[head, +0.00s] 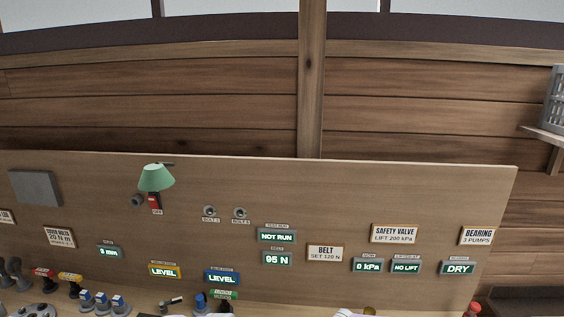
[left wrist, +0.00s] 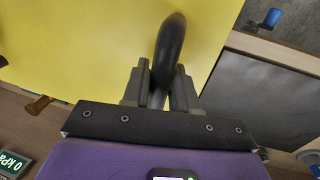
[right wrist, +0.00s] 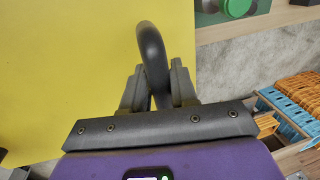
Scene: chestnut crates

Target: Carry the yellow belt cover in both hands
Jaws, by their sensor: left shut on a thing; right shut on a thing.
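The yellow belt cover (left wrist: 70,45) fills much of the left wrist view as a flat yellow panel with a black curved handle (left wrist: 171,50). My left gripper (left wrist: 163,92) is shut on that handle. In the right wrist view the yellow belt cover (right wrist: 65,80) shows another black curved handle (right wrist: 152,50), and my right gripper (right wrist: 158,92) is shut on it. The cover and both grippers are out of the head view, so the cover's height and tilt cannot be told from there.
The head view shows a wooden panel (head: 330,190) with signs and displays above a bench holding small tools. The belt display (head: 277,259) reads 95 N. In the right wrist view, a rack of orange and blue pieces (right wrist: 290,100) stands at the right, with grey floor (right wrist: 225,65) beside it.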

